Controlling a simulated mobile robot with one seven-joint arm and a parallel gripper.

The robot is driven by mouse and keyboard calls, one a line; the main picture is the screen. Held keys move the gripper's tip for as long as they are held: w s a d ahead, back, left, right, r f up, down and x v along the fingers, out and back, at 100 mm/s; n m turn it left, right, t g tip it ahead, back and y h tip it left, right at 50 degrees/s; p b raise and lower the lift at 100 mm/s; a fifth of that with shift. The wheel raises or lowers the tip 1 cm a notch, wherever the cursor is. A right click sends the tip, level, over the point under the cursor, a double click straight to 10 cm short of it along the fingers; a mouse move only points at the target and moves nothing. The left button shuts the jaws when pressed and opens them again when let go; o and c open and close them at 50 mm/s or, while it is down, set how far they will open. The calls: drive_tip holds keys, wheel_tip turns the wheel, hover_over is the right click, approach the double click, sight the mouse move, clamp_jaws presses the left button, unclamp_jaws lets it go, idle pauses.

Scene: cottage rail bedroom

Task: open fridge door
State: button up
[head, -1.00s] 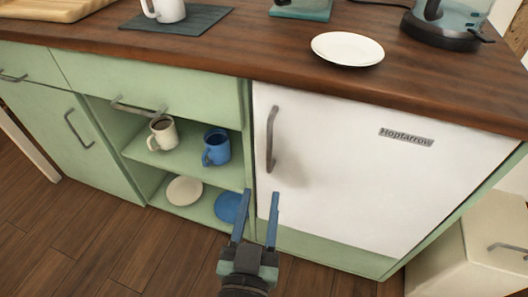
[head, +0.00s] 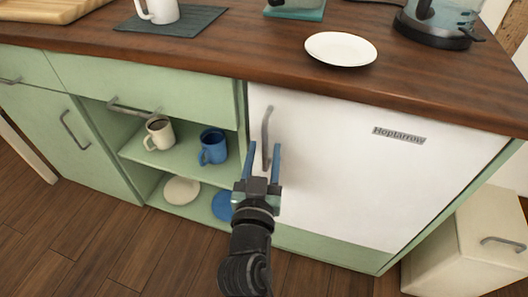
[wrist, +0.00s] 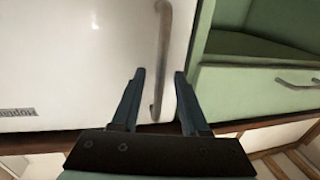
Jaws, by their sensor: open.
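The white fridge door (head: 345,185) is shut under the wooden counter and bears a "Hopfarrow" label. Its grey vertical handle (head: 266,135) is near the door's left edge. My gripper (head: 263,148) is open, with its blue fingers reaching up on either side of the handle's lower part in the head view. In the wrist view the handle (wrist: 161,60) runs down between the two open fingertips of my gripper (wrist: 160,73). I cannot tell whether either finger touches the handle.
Left of the fridge is an open green shelf (head: 172,158) with a cream mug (head: 159,131), a blue mug (head: 212,146) and plates. A white plate (head: 341,49) lies on the counter (head: 230,58). A cream drawer unit (head: 480,240) stands at the right.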

clamp_jaws()
idle(1.4)
